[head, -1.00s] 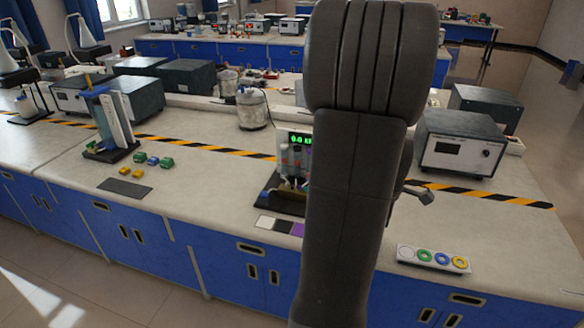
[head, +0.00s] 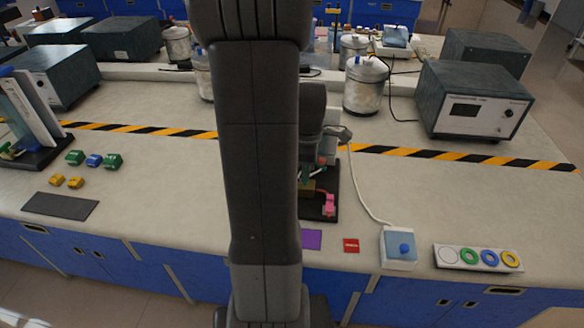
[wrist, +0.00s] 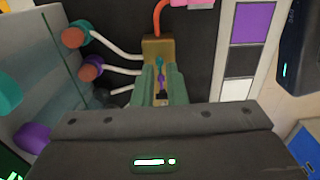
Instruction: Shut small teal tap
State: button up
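In the wrist view my gripper (wrist: 161,84) has two green fingers with a narrow gap between them. A small teal tap (wrist: 160,62) shows at the fingertips, in front of or on a brass-coloured block (wrist: 157,48). I cannot tell whether the fingers touch it. In the head view my arm hides most of the apparatus. Its dark base (head: 328,186) shows to the right of the arm.
An orange hose (wrist: 160,16) rises from the block. On the bench stand a white box with a blue button (head: 398,248), a strip of coloured rings (head: 478,258) and a red tile (head: 351,245). A grey instrument (head: 474,100) stands behind. The bench at right centre is clear.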

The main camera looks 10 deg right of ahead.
jog(key=shift+f+b, duration=0.75)
jog(key=shift+f, duration=0.35)
dwell(0.4)
jog(key=shift+r+p, duration=0.3)
jog(key=shift+p, duration=0.05)
dwell(0.3)
grip_shut()
jog(key=m, duration=0.7)
jog(key=shift+p, duration=0.3)
